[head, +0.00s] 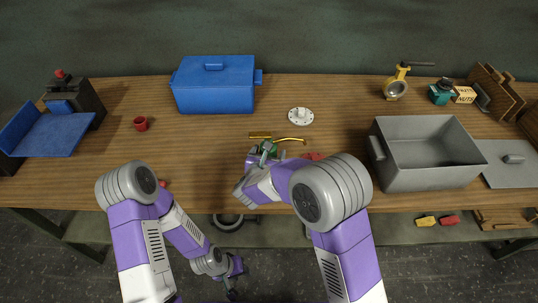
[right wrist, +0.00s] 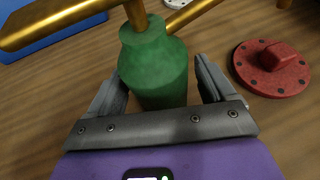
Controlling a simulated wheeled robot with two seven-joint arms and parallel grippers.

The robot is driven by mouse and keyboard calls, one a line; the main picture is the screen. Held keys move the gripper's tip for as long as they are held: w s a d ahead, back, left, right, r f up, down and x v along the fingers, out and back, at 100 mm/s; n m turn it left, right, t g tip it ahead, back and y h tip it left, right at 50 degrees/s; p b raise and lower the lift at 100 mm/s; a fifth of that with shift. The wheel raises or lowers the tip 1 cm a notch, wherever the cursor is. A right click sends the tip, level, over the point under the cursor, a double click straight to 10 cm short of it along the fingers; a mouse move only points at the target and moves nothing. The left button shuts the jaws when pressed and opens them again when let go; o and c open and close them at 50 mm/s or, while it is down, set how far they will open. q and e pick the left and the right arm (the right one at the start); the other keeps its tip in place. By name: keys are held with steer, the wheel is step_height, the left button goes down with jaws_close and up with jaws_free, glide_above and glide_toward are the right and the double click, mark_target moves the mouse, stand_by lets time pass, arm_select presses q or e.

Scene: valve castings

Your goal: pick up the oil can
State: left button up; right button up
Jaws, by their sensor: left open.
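The oil can is a green bottle-shaped can (right wrist: 155,65) with a brass spout and handle. In the head view the green can (head: 273,150) stands near the table's middle, partly hidden by my right gripper (head: 262,158). In the right wrist view my right gripper (right wrist: 165,88) has one finger on each side of the can's body. The fingers look open, with a narrow gap at the right one; contact at the left one is hard to tell. My left gripper (head: 232,286) is open and empty, low in front of the table, near the bottom of the head view.
A red flanged disc (right wrist: 272,68) lies right of the can. A white flange (head: 300,116) lies behind it. A blue lidded box (head: 213,85) stands at the back, a grey open bin (head: 425,180) at the right. A red cup (head: 141,123) stands left; the table between is clear.

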mark_target(268, 139)
steer(key=c, duration=1.4)
steer(key=shift+r, duration=0.1)
steer(key=shift+c, duration=0.2)
steer(key=shift+r, duration=0.1)
step_height(268, 139, up, 10)
steer(key=p, duration=0.3)
steer(key=shift+f+b, duration=0.45)
steer(key=shift+f, duration=0.1)
steer(key=shift+f+b, duration=0.65)
steer(key=shift+f, duration=0.05)
steer(key=shift+f+b, duration=0.35)
steer(key=shift+f+b, duration=0.65)
steer(key=shift+f, duration=0.05)
steer(key=shift+f+b, duration=0.35)
